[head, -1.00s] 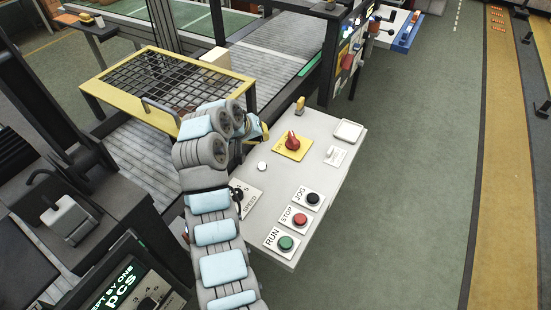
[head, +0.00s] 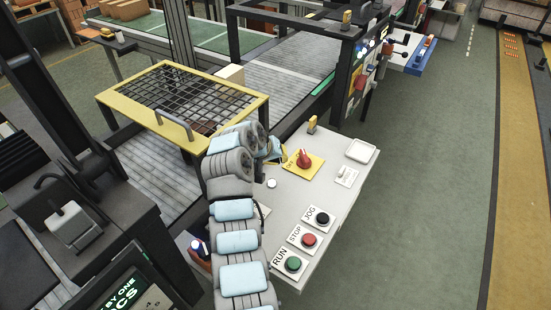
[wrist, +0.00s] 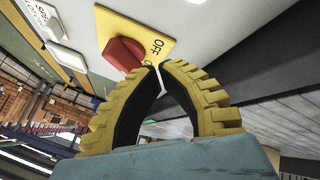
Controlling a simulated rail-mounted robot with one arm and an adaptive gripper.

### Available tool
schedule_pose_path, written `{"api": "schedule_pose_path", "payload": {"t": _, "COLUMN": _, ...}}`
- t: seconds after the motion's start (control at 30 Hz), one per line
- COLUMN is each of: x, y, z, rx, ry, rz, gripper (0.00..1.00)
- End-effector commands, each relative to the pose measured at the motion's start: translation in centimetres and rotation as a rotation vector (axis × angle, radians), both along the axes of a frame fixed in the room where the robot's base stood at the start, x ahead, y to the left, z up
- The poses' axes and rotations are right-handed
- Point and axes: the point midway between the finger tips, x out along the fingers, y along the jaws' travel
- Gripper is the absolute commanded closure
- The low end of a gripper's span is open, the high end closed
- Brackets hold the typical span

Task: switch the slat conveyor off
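A red rotary switch (head: 304,158) sits on a yellow plate (head: 316,166) on the light grey control panel (head: 335,195). In the wrist view the red switch (wrist: 125,54) is close up, beside the printed word OFF; which mark it points to I cannot tell. My gripper (wrist: 158,67) has its yellow ribbed fingers bowed, with the tips almost together and nothing between them. The tips are near the plate's edge, just beside the switch. In the head view my gripper is at the left of the plate, partly hidden by my wrist. The slat conveyor (head: 160,180) runs behind the panel.
Green RUN (head: 293,264), red STOP (head: 309,240) and black JOG (head: 322,217) buttons line the panel's front. A small toggle plate (head: 346,176) and white tray (head: 361,150) are at its right. A yellow-framed mesh guard (head: 185,100) stands at left. The floor right is clear.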

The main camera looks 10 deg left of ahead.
Motion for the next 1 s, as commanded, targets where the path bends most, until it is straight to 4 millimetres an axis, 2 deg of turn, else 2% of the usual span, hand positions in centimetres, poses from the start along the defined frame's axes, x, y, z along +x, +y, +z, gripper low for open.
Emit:
{"api": "schedule_pose_path", "payload": {"t": 0.1, "x": 0.8, "y": -0.6, "z": -1.4, "rx": -0.001, "ry": 0.001, "rz": 0.0, "gripper": 1.0}}
{"api": "schedule_pose_path", "payload": {"t": 0.37, "x": 2.1, "y": -1.4, "z": -3.7, "rx": -0.001, "ry": 0.002, "rz": 0.001, "gripper": 1.0}}
{"api": "schedule_pose_path", "payload": {"t": 0.43, "x": 2.5, "y": -2.6, "z": -3.6, "rx": 0.001, "ry": -0.002, "rz": -0.002, "gripper": 1.0}}
{"api": "schedule_pose_path", "payload": {"t": 0.6, "x": 3.2, "y": -4.3, "z": -3.4, "rx": 0.0, "ry": -0.003, "rz": -0.001, "gripper": 1.0}}
{"api": "schedule_pose_path", "payload": {"t": 1.0, "x": 3.4, "y": -5.1, "z": -3.3, "rx": 0.001, "ry": -0.001, "rz": 0.001, "gripper": 1.0}}
